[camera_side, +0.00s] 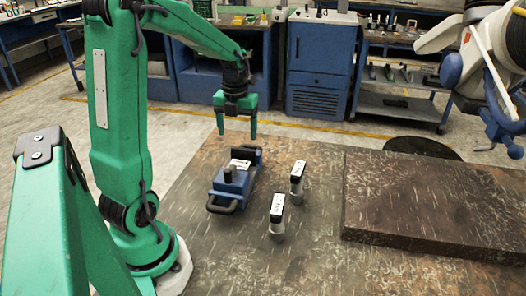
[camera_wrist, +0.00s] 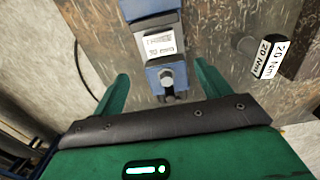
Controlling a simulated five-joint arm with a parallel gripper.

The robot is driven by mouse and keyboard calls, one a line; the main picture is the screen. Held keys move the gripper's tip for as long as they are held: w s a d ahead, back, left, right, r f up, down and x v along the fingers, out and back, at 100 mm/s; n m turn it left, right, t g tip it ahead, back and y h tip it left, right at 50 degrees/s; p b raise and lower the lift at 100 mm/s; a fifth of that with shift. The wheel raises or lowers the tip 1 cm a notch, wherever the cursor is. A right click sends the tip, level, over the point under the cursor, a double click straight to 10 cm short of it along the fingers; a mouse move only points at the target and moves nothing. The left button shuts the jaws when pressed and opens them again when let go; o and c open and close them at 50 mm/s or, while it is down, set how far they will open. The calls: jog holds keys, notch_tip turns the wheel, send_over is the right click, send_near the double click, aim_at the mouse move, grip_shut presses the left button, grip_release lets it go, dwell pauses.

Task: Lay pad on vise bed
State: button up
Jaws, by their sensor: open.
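The blue vise (camera_side: 229,187) stands on the brown worktop, with a dark loop handle at its near end in the side view. A light pad with a printed label (camera_side: 240,164) lies on the vise bed, between its blue end blocks. In the wrist view the pad (camera_wrist: 160,44) looks flat and lined up with the vise (camera_wrist: 152,8). My gripper (camera_side: 237,137) is open and empty, raised above the far end of the vise. In the wrist view its fingers (camera_wrist: 161,70) stand apart on either side of the vise, clear of the pad.
Two upright cylinders with black-and-white label heads, one farther (camera_side: 297,178) and one nearer (camera_side: 277,214), stand right of the vise. One shows in the wrist view (camera_wrist: 266,58). A raised brown slab (camera_side: 430,200) fills the right. The front worktop is clear.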

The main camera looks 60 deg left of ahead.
jog(key=shift+d, duration=0.1)
jog(key=s+d+r+n+t, duration=0.2)
jog(key=d+n, duration=0.4)
jog(key=n, duration=0.3)
jog(key=s+d+r+n+t, duration=0.1)
jog(key=s+d+r+n, duration=0.3)
jog(key=d+n, duration=0.3)
jog(key=s+d+r+n+t, duration=0.2)
jog(key=d+n, duration=0.4)
jog(key=n, duration=0.5)
jog(key=shift+s+d+r+t, duration=0.25)
jog(key=shift+s+r, duration=0.3)
jog(key=shift+s, duration=0.4)
